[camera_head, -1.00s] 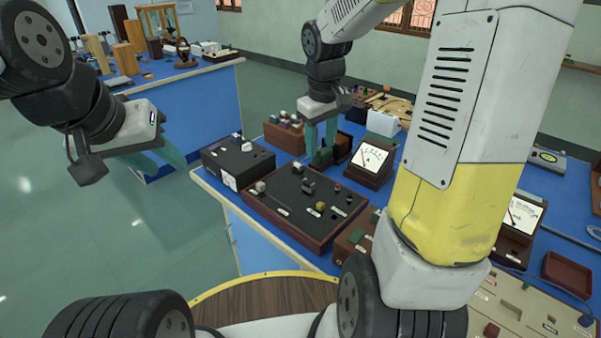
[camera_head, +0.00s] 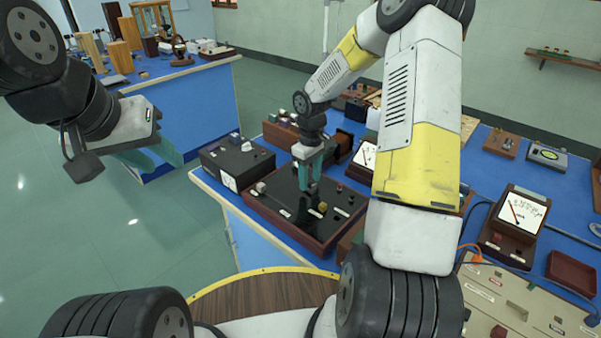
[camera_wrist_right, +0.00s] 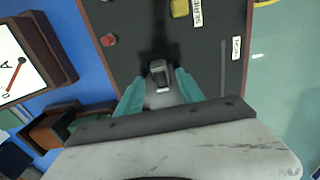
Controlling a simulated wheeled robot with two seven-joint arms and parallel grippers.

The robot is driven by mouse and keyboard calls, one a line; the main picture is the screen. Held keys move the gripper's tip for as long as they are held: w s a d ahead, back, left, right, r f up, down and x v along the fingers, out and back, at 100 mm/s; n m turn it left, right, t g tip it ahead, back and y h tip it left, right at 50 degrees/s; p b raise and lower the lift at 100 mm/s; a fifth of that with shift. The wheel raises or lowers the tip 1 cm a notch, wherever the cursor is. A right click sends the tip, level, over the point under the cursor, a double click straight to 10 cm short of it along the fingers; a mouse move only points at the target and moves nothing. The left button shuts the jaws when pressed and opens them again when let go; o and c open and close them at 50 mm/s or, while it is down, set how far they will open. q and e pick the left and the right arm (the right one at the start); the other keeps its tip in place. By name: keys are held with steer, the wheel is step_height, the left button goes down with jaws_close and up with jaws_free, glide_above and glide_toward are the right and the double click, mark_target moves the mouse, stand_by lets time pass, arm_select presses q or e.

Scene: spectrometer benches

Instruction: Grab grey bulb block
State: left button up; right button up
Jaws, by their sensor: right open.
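The grey bulb block (camera_wrist_right: 160,71) sits on a dark wood-framed panel (camera_head: 283,216) and shows in the right wrist view, between and slightly beyond my teal fingertips. In the head view my right gripper hides it. My right gripper (camera_head: 310,186) points down, low over the middle of the panel; in the right wrist view (camera_wrist_right: 159,80) its fingers stand apart with a gap on both sides of the block. I cannot tell its exact height over the panel. My left gripper (camera_head: 152,158) hangs over the floor at the left, fingers apart and empty.
The panel also carries a yellow knob (camera_head: 323,207), a red knob (camera_wrist_right: 109,40) and another small block (camera_head: 261,187). A black box (camera_head: 237,161) stands left of it. A meter (camera_head: 366,155) stands close on the right, partly behind my right arm.

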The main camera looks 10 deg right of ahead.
steer(key=shift+f, duration=0.4)
steer(key=shift+c, duration=0.3)
jaws_close()
